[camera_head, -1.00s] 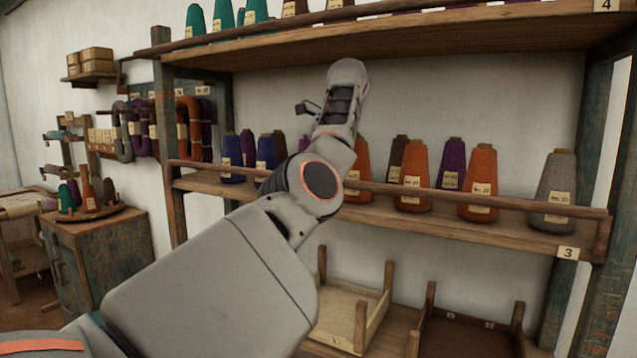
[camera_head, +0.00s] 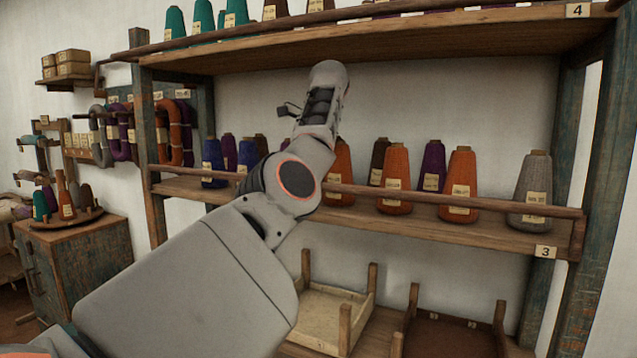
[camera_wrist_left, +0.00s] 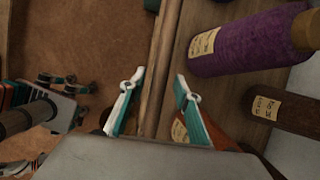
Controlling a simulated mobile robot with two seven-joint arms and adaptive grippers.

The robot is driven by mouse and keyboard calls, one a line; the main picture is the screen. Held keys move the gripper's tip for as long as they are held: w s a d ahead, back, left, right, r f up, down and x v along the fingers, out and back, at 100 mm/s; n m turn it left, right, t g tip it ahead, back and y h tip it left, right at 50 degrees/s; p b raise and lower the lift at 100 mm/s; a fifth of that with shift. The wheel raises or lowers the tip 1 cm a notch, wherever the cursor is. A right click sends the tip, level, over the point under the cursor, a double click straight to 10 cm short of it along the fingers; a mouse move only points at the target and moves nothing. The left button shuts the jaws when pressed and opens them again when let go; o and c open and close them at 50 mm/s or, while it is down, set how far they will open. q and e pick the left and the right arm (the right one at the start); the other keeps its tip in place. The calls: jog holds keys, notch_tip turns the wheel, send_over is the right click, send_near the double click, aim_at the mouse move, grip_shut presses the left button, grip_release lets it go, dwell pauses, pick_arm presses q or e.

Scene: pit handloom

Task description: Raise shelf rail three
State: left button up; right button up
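Shelf rail three (camera_head: 450,198) is a long wooden rod along the front of the shelf labelled 3 (camera_head: 500,228). It crosses in front of the lower parts of the yarn cones, a little above the shelf board. My left arm covers part of it in the head view, and the left gripper itself is hidden there. In the left wrist view my left gripper (camera_wrist_left: 159,76) is open, with one finger on each side of the rail (camera_wrist_left: 167,40). I cannot tell whether either finger touches it.
Yarn cones stand behind the rail, including an orange one (camera_head: 395,180) and a grey one (camera_head: 533,190). In the wrist view a purple cone (camera_wrist_left: 245,45) lies close to the right finger. Shelf four (camera_head: 440,35) is above; open wooden trays (camera_head: 338,308) are below.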

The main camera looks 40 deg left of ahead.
pick_arm(q)
jog(key=shift+v, duration=1.05)
jog(key=shift+d+r, duration=0.2)
jog(key=shift+d, duration=0.05)
jog(key=w+d, duration=0.1)
jog(key=d, duration=1)
jog(key=shift+d, duration=0.3)
jog(key=shift+r, duration=0.1)
